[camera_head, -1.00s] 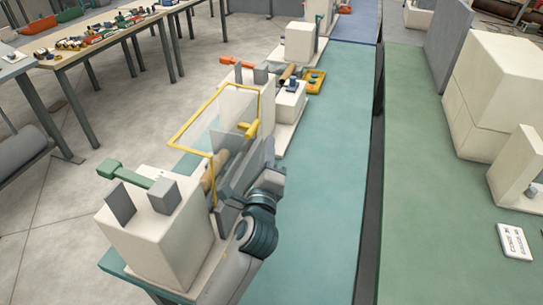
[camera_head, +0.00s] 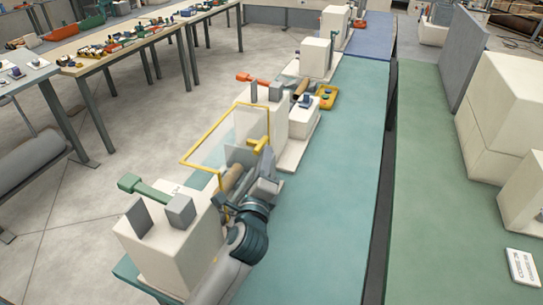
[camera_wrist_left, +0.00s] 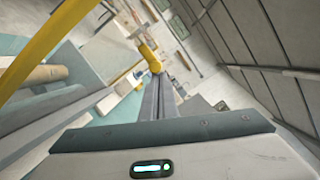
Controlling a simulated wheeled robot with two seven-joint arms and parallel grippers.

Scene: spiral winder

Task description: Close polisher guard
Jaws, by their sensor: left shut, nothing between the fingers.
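The polisher guard is a clear panel in a yellow frame (camera_head: 222,131), standing raised and tilted over the cream polisher (camera_head: 172,250). Its yellow handle (camera_head: 258,145) sticks out at the right side; a yellow knob also shows in the left wrist view (camera_wrist_left: 150,57), just past the fingertips. My left gripper (camera_head: 264,160) is shut and empty, close beside the handle; I cannot tell whether it touches. In the left wrist view its grey fingers (camera_wrist_left: 160,86) lie together. A wooden roller (camera_head: 231,179) sits under the guard, partly hidden by my arm. My right gripper is not in view.
A green lever (camera_head: 145,189) sticks out at the polisher's left. Other cream machines and a yellow tray (camera_head: 326,96) stand farther along the teal bench (camera_head: 340,170). The bench right of my arm is clear. Tables with small parts (camera_head: 120,45) stand at the back left.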

